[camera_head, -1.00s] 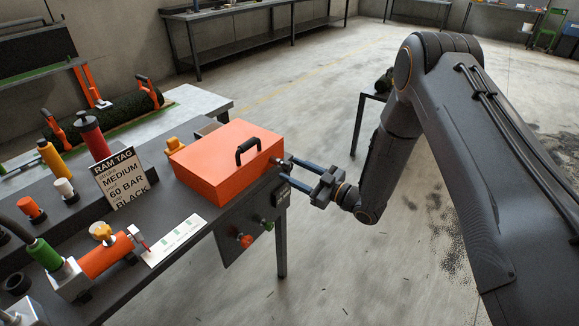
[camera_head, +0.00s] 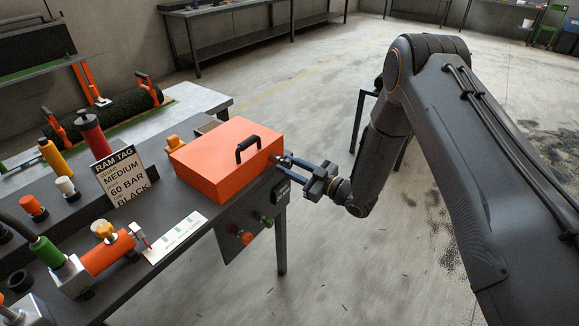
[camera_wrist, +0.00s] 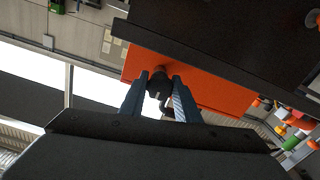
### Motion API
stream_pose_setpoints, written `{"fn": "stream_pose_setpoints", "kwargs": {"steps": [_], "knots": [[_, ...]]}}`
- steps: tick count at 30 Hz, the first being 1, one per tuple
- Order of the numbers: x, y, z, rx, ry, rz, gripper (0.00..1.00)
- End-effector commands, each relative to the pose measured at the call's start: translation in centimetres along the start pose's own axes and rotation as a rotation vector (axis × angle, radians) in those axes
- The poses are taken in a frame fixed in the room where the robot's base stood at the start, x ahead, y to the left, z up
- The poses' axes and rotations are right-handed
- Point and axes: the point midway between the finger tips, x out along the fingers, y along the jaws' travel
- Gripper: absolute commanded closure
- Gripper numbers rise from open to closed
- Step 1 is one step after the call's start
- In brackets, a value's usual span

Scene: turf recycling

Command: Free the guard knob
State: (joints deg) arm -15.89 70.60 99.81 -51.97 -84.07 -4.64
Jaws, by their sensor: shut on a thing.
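The orange guard (camera_head: 222,160), a box-shaped cover with a black handle (camera_head: 247,149) on top, sits on the dark bench. My gripper (camera_head: 281,161) is at the guard's right side, with its fingers pointing at that side. In the wrist view my gripper's fingers (camera_wrist: 159,88) are shut on a dark round knob (camera_wrist: 158,80) in front of the orange guard face (camera_wrist: 215,88). In the head view the knob is mostly hidden by the fingers.
A tag card (camera_head: 121,176) reads RAM TAG, MEDIUM, 60 BAR, BLACK. An orange cylinder (camera_head: 105,254) with a yellow knob lies at the front left. Red and green buttons (camera_head: 246,238) are on the panel below the bench edge. Floor to the right is mostly clear.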

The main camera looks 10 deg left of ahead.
Motion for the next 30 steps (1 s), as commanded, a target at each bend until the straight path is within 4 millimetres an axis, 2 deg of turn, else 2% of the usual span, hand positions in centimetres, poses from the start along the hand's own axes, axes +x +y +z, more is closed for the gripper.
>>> {"fn": "stream_pose_setpoints", "kwargs": {"steps": [11, 30], "knots": [[0.08, -0.18, 0.18, 0.189, 0.0, -0.002, 0.93], [0.12, -0.44, 0.08, 0.791, -0.002, -0.004, 0.93]]}}
